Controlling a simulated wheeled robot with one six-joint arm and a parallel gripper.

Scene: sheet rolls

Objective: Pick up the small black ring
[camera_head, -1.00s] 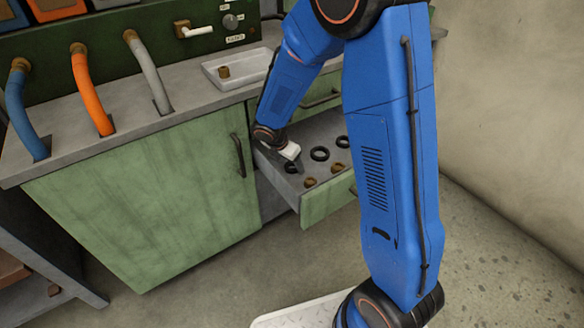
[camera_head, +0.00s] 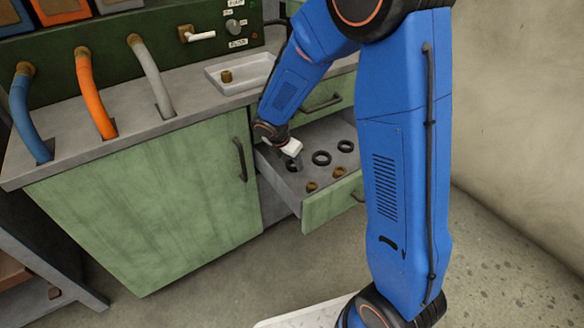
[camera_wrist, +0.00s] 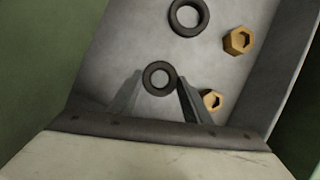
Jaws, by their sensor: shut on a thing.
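In the head view the ring (camera_head: 290,166) is partly hidden by my gripper (camera_head: 298,166). From these views I cannot tell whether the ring is clear of the drawer floor.
A middle black ring (camera_head: 321,158) and a larger one (camera_head: 345,146) lie farther right in the drawer. Two brass nuts (camera_head: 312,187) (camera_head: 339,173) lie near its green front. A white tray (camera_head: 222,84) with a brass piece stands on the counter above.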

